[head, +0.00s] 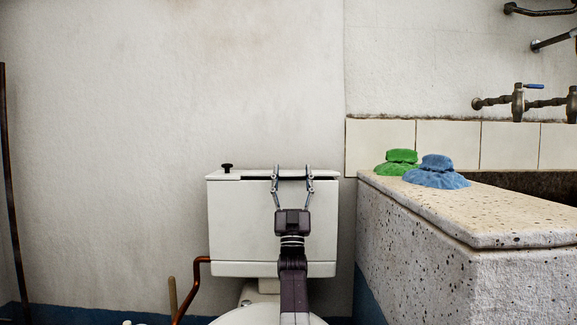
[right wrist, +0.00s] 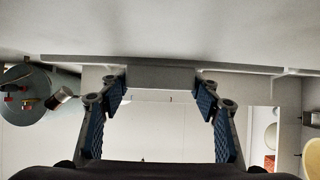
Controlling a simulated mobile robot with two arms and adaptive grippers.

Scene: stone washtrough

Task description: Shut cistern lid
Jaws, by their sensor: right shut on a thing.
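The white cistern (head: 240,225) stands against the wall in the head view. Its thin white lid (head: 255,173) lies along the top, with a dark gap showing under part of its front edge. A black knob (head: 227,168) sits at the top left. My right gripper (head: 292,174) reaches up in front of the cistern, fingertips at the lid's front edge. In the right wrist view its blue-padded fingers (right wrist: 160,82) are well apart, shut on the sides of a pale block (right wrist: 150,74) at the lid's edge. My left gripper is not in view.
A speckled stone trough (head: 420,245) stands close on the right, with a green cloth (head: 402,157) and a blue cloth (head: 436,175) on its rim. A copper pipe (head: 188,290) runs at the cistern's lower left. The wall left of the cistern is bare.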

